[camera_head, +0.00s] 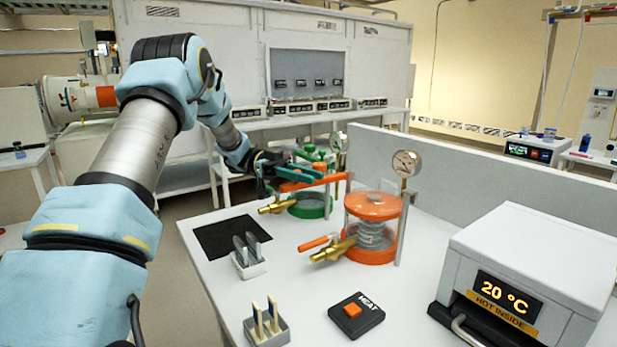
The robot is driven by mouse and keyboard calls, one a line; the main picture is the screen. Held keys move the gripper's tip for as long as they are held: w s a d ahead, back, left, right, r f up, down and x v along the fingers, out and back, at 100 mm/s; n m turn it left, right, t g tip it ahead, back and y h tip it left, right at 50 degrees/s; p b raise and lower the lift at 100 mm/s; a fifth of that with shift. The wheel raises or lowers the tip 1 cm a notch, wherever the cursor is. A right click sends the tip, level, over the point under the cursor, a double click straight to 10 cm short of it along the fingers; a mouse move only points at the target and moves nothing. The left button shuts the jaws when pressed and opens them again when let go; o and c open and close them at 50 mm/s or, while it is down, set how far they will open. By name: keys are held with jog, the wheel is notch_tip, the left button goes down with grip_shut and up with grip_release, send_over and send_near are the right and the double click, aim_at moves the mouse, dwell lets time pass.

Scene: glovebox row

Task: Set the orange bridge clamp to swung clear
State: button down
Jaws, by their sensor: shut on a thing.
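The orange pressure vessel has an orange lid (373,206), a ribbed grey body and an orange base, and stands on the white table. The orange bridge clamp (318,182) is a flat orange bar. It reaches left from a post beside the vessel's back left side, and is not across the orange lid. My gripper (298,174), with teal fingers, is at the bar's left part and shut on it. The fingers hide some of the bar, and the exact grip is too small to see.
A green vessel (310,207) stands behind, close to my gripper. Gauges (406,163) rise beside the vessels. A brass valve (334,250) and orange handle (318,243) stick out in front. Racks (248,268), a HEAT button box (357,315) and a heater (530,255) stand nearer.

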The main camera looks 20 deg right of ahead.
dwell(0.3)
jog(key=c, duration=0.7)
grip_release()
jog(key=shift+w, duration=0.1)
jog(key=b+v, duration=0.1)
jog(key=v, duration=0.9)
jog(key=shift+w+a, duration=0.2)
jog(key=shift+w, duration=0.05)
